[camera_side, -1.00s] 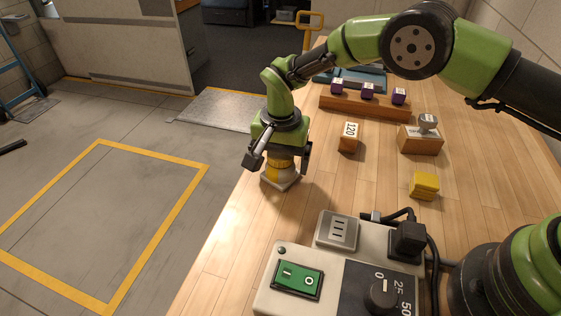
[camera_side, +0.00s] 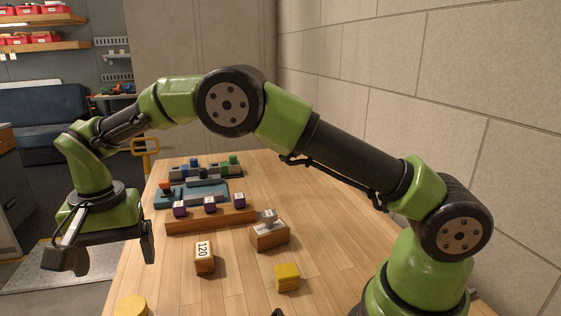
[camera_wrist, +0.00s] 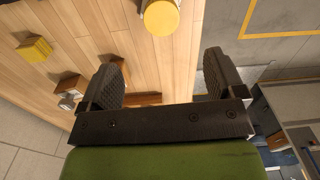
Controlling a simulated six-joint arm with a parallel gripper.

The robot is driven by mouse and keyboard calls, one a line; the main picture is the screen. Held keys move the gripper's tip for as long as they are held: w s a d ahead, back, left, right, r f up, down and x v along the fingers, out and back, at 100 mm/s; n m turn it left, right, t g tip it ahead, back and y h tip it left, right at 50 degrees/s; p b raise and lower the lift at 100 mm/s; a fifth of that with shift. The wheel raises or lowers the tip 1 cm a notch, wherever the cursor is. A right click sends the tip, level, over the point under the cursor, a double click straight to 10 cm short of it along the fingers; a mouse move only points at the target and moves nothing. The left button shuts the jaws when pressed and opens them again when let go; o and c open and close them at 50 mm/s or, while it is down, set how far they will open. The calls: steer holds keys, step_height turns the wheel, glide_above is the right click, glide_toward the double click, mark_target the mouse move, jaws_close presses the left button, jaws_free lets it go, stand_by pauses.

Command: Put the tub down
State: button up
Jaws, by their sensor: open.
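The tub is a round, yellow-topped thing cut off at the bottom edge of the side view (camera_side: 131,305), by the table's left edge. In the wrist view, the tub (camera_wrist: 161,17) shows its yellow end and part of a pale side at the top of the picture, beyond my fingertips. My gripper (camera_side: 107,252) is open and empty, raised and apart from the tub, out past the left table edge. In the wrist view, my gripper (camera_wrist: 163,72) has its two dark fingers wide apart with nothing between them.
On the wooden table (camera_side: 330,230) stand a block marked 120 (camera_side: 204,258), a yellow block (camera_side: 287,278), a wooden block with a grey piece on top (camera_side: 269,235) and a rail with purple cubes (camera_side: 210,216). A blue tray (camera_side: 200,194) lies behind. The table's right side is clear.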

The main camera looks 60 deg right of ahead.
steer(key=s+d+r+n+t, duration=0.1)
steer(key=s+d+r, duration=0.2)
steer(key=r, duration=0.2)
steer(key=s+d+r+t+y, duration=0.1)
steer(key=s+d+r, duration=0.1)
steer(key=r, duration=0.3)
steer(key=s+d+r+n+t, duration=0.1)
steer(key=s+d+r, duration=0.2)
steer(key=r, duration=0.2)
steer(key=s+d+n+t, duration=0.1)
steer(key=s+d+t, duration=0.1)
steer(key=s, duration=0.6)
steer(key=s+d+r+n+t, duration=0.1)
steer(key=s+d+t, duration=0.1)
steer(key=s, duration=0.7)
steer(key=shift+d+y, duration=0.4)
steer(key=shift+d, duration=0.45)
